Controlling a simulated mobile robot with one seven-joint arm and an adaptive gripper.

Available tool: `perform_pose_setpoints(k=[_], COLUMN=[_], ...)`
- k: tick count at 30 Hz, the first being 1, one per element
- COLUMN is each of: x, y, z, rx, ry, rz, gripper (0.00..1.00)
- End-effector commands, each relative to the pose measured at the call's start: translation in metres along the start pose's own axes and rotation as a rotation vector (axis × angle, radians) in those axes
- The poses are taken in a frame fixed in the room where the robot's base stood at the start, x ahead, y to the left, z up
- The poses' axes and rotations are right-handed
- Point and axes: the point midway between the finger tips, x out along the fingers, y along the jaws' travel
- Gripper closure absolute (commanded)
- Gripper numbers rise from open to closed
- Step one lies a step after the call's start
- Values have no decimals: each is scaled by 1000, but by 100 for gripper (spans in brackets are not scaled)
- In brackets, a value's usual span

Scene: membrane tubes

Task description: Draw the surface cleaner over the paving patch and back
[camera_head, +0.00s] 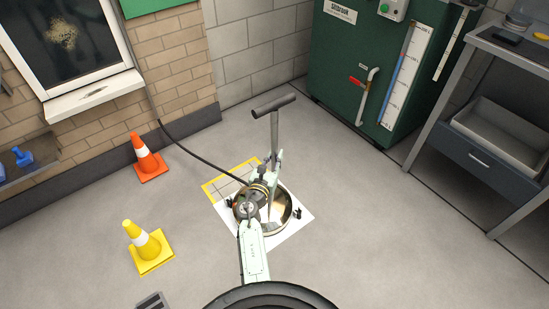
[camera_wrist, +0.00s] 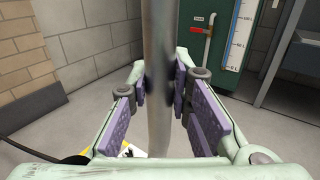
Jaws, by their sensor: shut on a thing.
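The surface cleaner has a round, shiny metal head (camera_head: 283,212) on the floor and an upright pole with a dark T-handle (camera_head: 273,105) on top. A dark hose runs from its area toward the wall at upper left. The paving patch (camera_head: 222,184), framed in yellow, lies on the floor behind and left of the head, partly hidden by my arm and the hose. A white sheet or border (camera_head: 298,228) shows around the head. My gripper (camera_head: 275,160) is shut on the pole below the handle. In the wrist view the purple finger pads close around the metal pole (camera_wrist: 158,80).
An orange cone (camera_head: 148,160) stands at left near the wall, and a yellow cone (camera_head: 147,247) nearer to me. A green cabinet (camera_head: 345,65) stands behind right. A grey bench (camera_head: 492,160) is at far right. Floor right of the head is clear.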

Motion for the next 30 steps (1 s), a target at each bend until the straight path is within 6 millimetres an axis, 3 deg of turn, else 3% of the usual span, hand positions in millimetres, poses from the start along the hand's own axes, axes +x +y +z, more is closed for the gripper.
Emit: perform_pose_setpoints(k=[10,11,21,30], x=[0,0,0,-1], y=[1,1,1,0], z=[1,1,0,0], rx=[1,1,1,0], ry=[-1,-1,-1,0], rz=[3,3,2,1], gripper=[100,81,58,58])
